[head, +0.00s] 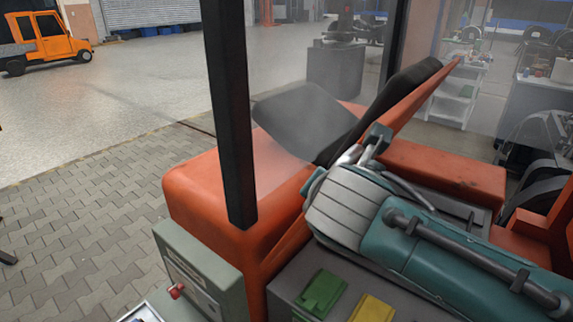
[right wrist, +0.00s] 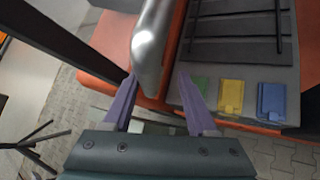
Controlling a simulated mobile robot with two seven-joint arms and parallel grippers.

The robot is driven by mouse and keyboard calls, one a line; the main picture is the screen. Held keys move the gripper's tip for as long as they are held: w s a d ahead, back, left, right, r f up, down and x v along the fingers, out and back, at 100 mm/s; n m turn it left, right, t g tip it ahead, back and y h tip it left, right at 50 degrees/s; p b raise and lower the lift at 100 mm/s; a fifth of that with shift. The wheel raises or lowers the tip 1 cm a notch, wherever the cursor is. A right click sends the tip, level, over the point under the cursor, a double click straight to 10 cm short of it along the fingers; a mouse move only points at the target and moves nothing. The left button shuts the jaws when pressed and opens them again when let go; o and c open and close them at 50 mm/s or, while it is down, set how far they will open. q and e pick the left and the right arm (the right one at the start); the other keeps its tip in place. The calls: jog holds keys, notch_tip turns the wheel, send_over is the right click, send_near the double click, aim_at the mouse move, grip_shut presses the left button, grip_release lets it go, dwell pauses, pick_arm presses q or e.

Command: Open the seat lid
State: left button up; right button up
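The seat lid (head: 412,98) is an orange panel carrying a black seat cushion (head: 385,100). It stands tilted up, rising to the right, in the head view. The black backrest (head: 305,118) sticks out to the left from its lower end. My right gripper (head: 347,160) is by the lid's lower end. In the right wrist view its purple fingers (right wrist: 158,76) are apart, on either side of a rounded silver bar (right wrist: 153,42). Whether they touch the bar is unclear. My left gripper is not in view.
A black post (head: 231,120) rises close by on the left. An orange body wall (head: 445,175) lies under the raised lid. Green (head: 322,294) and yellow (head: 370,309) pedals are at the front. An orange truck (head: 45,38) stands far off.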

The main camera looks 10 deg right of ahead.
jog(key=shift+s+a+r, duration=0.1)
jog(key=shift+s+r, duration=0.15)
jog(key=v, duration=0.9)
jog(key=shift+p, duration=0.4)
jog(key=shift+s, duration=0.15)
jog(key=s+d+f+m+g+y, duration=0.1)
jog(key=s+d+f+m+g, duration=0.1)
jog(key=s+m, duration=0.6)
jog(key=s+d+f+m+g+y, duration=0.1)
jog(key=s+d+m+g, duration=0.15)
jog(key=s+m, duration=0.45)
jog(key=s+d+f+m+g+y, duration=0.1)
jog(key=s+f+m+g, duration=0.15)
jog(key=s+m, duration=0.55)
notch_tip(320, 180, up, 15)
jog(key=p, duration=1.4)
jog(key=shift+s+m, duration=0.15)
jog(key=shift+m, duration=0.25)
jog(key=shift+f, duration=0.2)
